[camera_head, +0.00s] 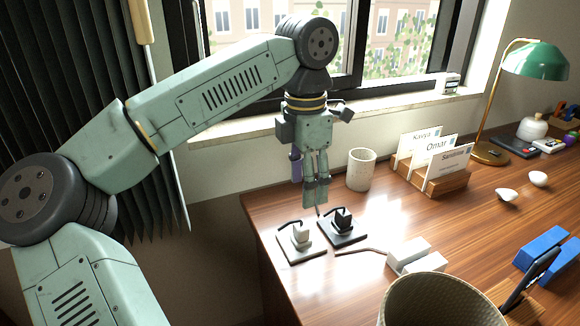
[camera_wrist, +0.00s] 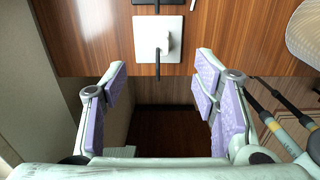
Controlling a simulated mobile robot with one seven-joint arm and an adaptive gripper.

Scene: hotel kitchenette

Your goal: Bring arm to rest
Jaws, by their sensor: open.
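My gripper (camera_head: 316,199) hangs pointing down at the left end of the wooden desk (camera_head: 420,215), in front of the window. In the wrist view my gripper (camera_wrist: 160,100) shows its two purple-padded fingers spread wide apart, with nothing between them. Below the fingers is the desk's edge and a dark gap beside it. My arm reaches up from the lower left, bends at a high joint and comes down to the gripper.
A speckled cup (camera_head: 361,170) and a wooden card holder (camera_head: 432,178) stand behind. A woven basket (camera_head: 440,302) is at the front. White blocks (camera_head: 415,254) lie between. A green lamp (camera_head: 535,61) stands right.

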